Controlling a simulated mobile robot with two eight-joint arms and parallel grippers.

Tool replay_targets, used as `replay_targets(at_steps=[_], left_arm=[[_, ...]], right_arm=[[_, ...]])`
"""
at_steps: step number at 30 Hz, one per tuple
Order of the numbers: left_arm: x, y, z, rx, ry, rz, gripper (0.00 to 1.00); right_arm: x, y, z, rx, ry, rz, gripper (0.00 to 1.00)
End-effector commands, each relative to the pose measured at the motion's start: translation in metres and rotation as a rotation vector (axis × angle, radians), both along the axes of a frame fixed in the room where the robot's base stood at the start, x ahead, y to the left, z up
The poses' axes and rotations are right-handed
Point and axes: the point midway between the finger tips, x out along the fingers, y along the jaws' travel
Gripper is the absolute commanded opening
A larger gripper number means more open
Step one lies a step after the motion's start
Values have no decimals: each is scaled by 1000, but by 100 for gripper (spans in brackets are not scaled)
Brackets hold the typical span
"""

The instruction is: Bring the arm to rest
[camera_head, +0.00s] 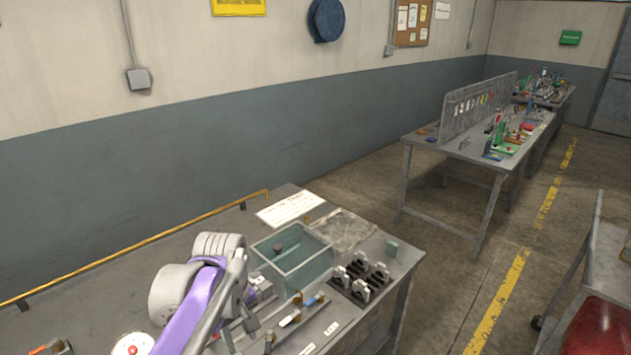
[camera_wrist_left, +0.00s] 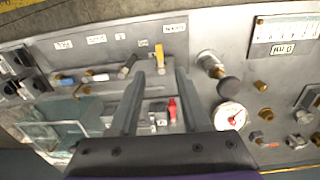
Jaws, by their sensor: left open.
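My left arm (camera_head: 198,305), with purple and light grey links, reaches over the grey workbench (camera_head: 120,290) in the head view. Its gripper is partly hidden behind the arm there. In the left wrist view the left gripper (camera_wrist_left: 159,78) is open, its two dark fingers apart with nothing held between them. Below the fingers lie a grey panel with small labels, a yellow-handled part (camera_wrist_left: 159,55) and a red part (camera_wrist_left: 172,108). I cannot tell how high the fingertips are above the panel. My right gripper does not show in either view.
A clear, open-topped bin (camera_head: 300,262) stands beside the arm, with a black rack of grey blocks (camera_head: 361,280) to its right. A round white gauge (camera_wrist_left: 231,115) stands right of the fingers. A yellow rail (camera_head: 140,252) runs along the bench's back edge.

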Motion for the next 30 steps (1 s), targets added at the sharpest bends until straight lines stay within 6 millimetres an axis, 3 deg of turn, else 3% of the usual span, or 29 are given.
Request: replay_targets(at_steps=[5,9,15,21,30], left_arm=[[-46,-3,-20,20,-119,-220,47],[-89,-6,-48,69,-241,-451,47],[-134,-8,-88,157,-370,-706,47],[-150,-9,-106,203,-419,-809,47],[-151,-9,-106,207,-422,-816,47]], right_arm=[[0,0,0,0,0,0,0],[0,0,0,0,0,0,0],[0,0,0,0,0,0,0],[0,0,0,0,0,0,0],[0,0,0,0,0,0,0]])
